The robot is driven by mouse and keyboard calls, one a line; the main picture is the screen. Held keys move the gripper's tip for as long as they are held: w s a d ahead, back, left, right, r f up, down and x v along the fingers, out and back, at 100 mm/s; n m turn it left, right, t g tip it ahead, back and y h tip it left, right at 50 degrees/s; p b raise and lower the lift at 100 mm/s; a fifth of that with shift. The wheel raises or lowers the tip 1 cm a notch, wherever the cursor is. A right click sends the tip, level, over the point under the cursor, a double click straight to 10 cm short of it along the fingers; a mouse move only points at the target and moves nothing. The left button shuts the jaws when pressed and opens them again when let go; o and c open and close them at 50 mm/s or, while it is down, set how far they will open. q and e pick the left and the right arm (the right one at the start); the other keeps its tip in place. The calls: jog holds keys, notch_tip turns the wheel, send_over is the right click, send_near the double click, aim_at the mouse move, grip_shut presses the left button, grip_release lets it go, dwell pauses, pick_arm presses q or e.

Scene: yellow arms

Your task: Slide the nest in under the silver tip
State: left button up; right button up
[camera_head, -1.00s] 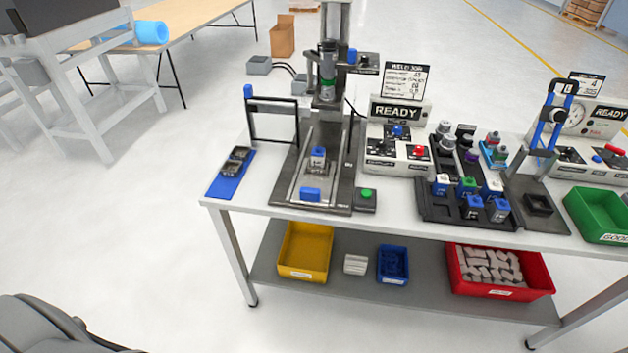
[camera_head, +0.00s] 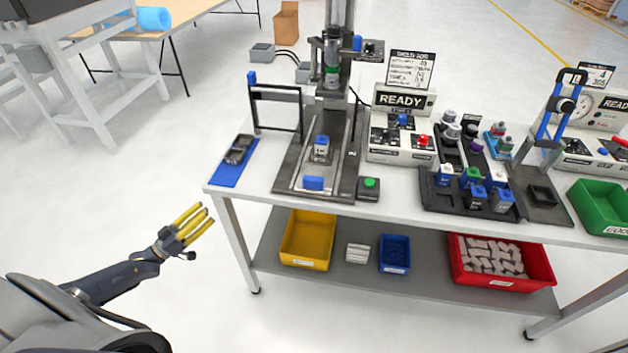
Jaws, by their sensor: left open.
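The nest (camera_head: 320,150) is a small grey fixture with a blue-topped part in it. It sits on the slide rails of the press base (camera_head: 287,183), in front of the column. A blue handle block (camera_head: 313,183) is at the front end of the slide. The silver tip (camera_head: 331,75) hangs from the press head above and behind the nest, over the back of the slide. My left gripper (camera_head: 200,222) has yellow fingers spread open and empty. It is left of the table, in front of its left edge, well away from the nest. My right gripper is not in view.
A blue mat (camera_head: 229,175) with a dark fixture lies at the table's left end. A black frame (camera_head: 276,90) stands beside the press. A green button box (camera_head: 369,188) is right of the slide. A READY control box (camera_head: 402,130) and a black parts tray (camera_head: 440,205) stand further right.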

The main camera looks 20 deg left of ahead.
pick_arm(q)
jog(key=d+r+m+g+h, duration=0.3)
jog(key=r+m+g+h, duration=0.3)
jog(key=r, duration=0.6)
jog(key=d+r+m+g+h, duration=0.45)
jog(key=r+m+h, duration=0.35)
jog(key=r, duration=0.3)
jog(key=d+m+g+y, duration=0.3)
jog(key=d+m+g, duration=0.75)
jog(key=m, duration=0.35)
jog(key=m+t+y, duration=0.3)
jog(key=m+y, duration=1.4)
jog(key=m, duration=0.6)
send_near(312, 178)
jog(key=x, duration=1.1)
grip_shut()
